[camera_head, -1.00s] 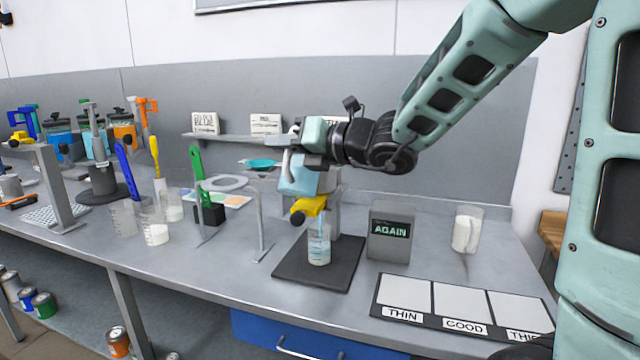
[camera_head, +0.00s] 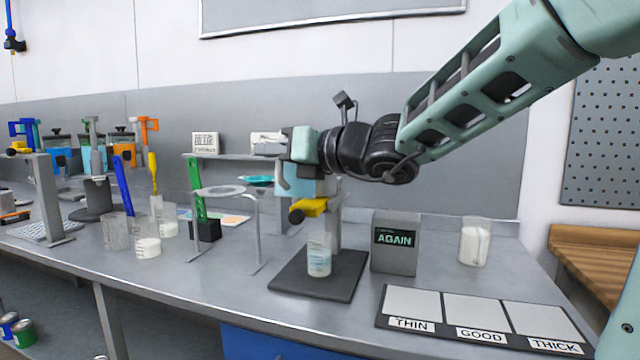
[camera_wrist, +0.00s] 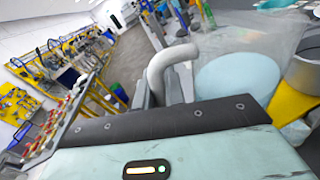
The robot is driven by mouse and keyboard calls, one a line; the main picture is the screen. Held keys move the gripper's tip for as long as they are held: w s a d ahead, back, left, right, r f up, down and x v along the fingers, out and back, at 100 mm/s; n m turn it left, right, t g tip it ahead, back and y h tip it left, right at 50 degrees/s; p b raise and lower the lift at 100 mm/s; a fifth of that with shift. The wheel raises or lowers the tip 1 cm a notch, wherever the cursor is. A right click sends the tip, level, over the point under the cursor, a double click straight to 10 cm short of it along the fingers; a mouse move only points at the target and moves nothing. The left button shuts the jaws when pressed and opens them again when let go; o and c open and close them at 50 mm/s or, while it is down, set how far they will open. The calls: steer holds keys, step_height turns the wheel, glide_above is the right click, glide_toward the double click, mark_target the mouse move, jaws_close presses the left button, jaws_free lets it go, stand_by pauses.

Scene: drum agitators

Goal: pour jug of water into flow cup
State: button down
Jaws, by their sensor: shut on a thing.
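My gripper (camera_head: 291,166) is shut on the grey handle of the jug; the curved handle (camera_wrist: 172,62) stands between the fingers in the wrist view. A pale blue body (camera_head: 308,183), apparently the jug, shows just below my gripper, partly hidden by it. The flow cup is mostly hidden behind; its yellow valve (camera_head: 308,209) shows under the pale blue body. In the wrist view a grey round wall (camera_wrist: 304,68) above a yellow part looks like the flow cup. A clear beaker (camera_head: 319,260) with some liquid stands upright below the valve.
The beaker stands on a dark mat (camera_head: 288,279). A grey AGAIN box (camera_head: 394,254) and a white-filled beaker (camera_head: 475,243) stand to the right, behind the THIN/GOOD/THICK board (camera_head: 480,345). A ring stand (camera_head: 223,191) and beakers stand left. A shelf is behind.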

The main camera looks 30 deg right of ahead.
steer(key=f+n+b, duration=0.1)
steer(key=b, duration=0.1)
steer(key=a+n+b, duration=0.1)
steer(key=b, duration=0.2)
steer(key=s+f+b, duration=0.1)
steer(key=b, duration=0.2)
steer(key=shift+a+f+n, duration=0.25)
steer(key=shift+f+n, duration=0.1)
steer(key=shift+n, duration=0.05)
steer(key=shift+s, duration=0.1)
